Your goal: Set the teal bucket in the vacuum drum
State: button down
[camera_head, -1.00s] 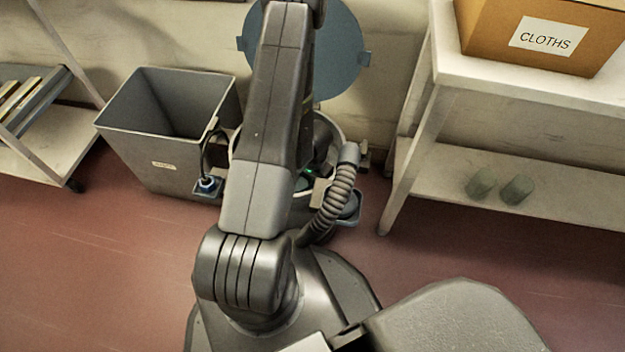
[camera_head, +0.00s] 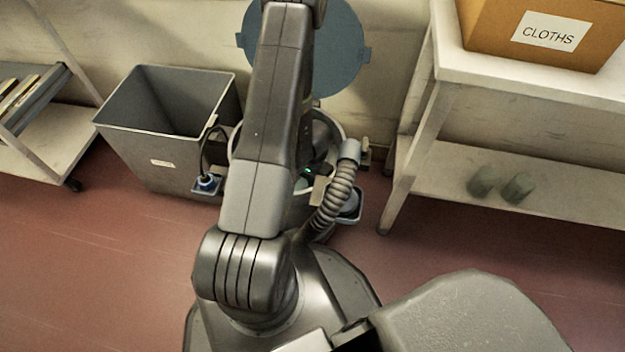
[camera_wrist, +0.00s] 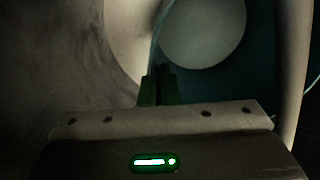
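The vacuum drum (camera_head: 338,127) is a pale round vessel behind my arm in the head view, its round blue-grey lid (camera_head: 340,50) standing open against the wall. My gripper (camera_wrist: 160,86) is down inside the drum's mouth, mostly hidden by my arm in the head view. In the dark wrist view its fingers are close together on the thin wall of the teal bucket (camera_wrist: 262,75). The bucket lies within the drum's pale wall (camera_wrist: 292,60). A pale disc shows beyond the fingers. Whether the bucket rests on the drum's floor is hidden.
A grey bin (camera_head: 165,150) stands just left of the drum. A white shelf unit (camera_head: 500,85) at right bears a CLOTHS box (camera_head: 545,35) and two small grey-green cylinders (camera_head: 500,185) below. Another rack (camera_head: 30,150) is at far left. The red floor is clear in front.

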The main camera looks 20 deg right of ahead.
jog(key=c, duration=1.6)
grip_release()
jog(key=r+p, duration=0.8)
jog(key=r, duration=0.1)
jog(key=r+p, duration=0.4)
jog(key=p, duration=0.1)
jog(key=shift+s+d+r, duration=0.1)
jog(key=shift+s+r, duration=0.15)
jog(key=shift+r, duration=0.15)
jog(key=shift+f, duration=0.15)
jog(key=f+b, duration=1.2)
jog(key=f, duration=0.1)
jog(key=shift+w+f+b, duration=0.1)
jog(key=shift+w+b, duration=0.15)
jog(key=shift+b, duration=0.1)
